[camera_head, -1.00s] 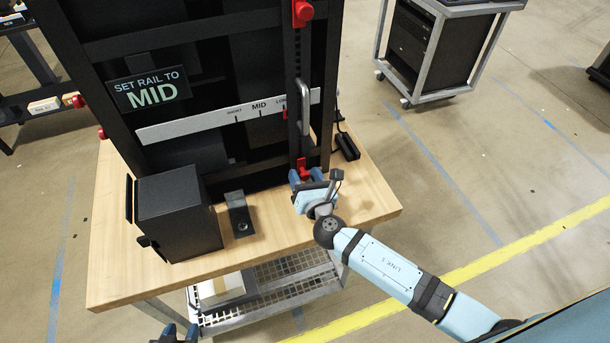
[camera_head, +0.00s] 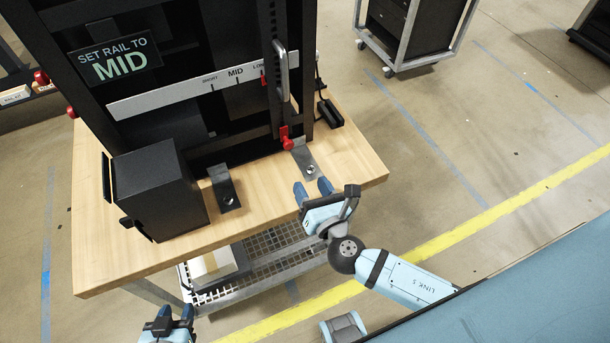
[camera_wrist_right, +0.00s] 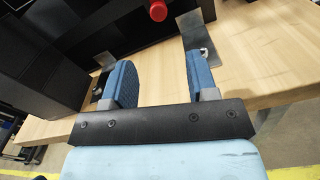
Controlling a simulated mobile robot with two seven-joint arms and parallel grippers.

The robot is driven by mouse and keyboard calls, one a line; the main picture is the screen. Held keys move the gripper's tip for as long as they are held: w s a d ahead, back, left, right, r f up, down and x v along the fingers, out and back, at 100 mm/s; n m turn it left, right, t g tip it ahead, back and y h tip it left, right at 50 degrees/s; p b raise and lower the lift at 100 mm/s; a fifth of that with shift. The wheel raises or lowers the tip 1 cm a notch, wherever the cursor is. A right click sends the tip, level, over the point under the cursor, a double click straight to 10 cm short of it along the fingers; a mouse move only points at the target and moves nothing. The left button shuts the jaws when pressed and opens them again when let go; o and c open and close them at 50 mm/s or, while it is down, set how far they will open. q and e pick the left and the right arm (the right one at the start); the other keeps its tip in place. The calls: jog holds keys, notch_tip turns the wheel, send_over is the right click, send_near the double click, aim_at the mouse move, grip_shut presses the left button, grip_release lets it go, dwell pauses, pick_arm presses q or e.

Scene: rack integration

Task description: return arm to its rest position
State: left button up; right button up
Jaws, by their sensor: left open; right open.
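My right gripper (camera_head: 313,190) is open and empty just off the front edge of the wooden table, in front of a metal foot bracket (camera_head: 306,160) of the rack. In the right wrist view its two blue fingers (camera_wrist_right: 162,82) stand apart with nothing between them. My right arm reaches in from the lower right. My left gripper (camera_head: 169,316) shows at the bottom edge, low in front of the table, and is open and empty. The black rack (camera_head: 65,50) stands on the table with a sign reading "SET RAIL TO MID".
The wooden table (camera_head: 348,160) carries a black box (camera_head: 163,190), a second metal bracket (camera_head: 225,188) and a small black device (camera_head: 330,112). Red knobs (camera_head: 286,140) sit on the rack. A wire shelf (camera_head: 270,262) lies below. The floor to the right is free; a cart stands behind.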

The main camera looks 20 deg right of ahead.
jog(key=shift+s, duration=0.15)
dwell(0.4)
jog(key=s+d+f+m+g+y+p, duration=0.1)
jog(key=s+m, duration=0.4)
jog(key=m, duration=1)
jog(key=s+d+f+m+g+y+p, duration=0.1)
jog(key=s+f+m+g+p, duration=0.3)
jog(key=m, duration=1.1)
jog(key=s+g+p, duration=0.1)
jog(key=s+g, duration=0.1)
jog(key=shift+s+d+y+p, duration=0.3)
jog(key=shift+p, duration=0.1)
jog(key=shift+f, duration=0.1)
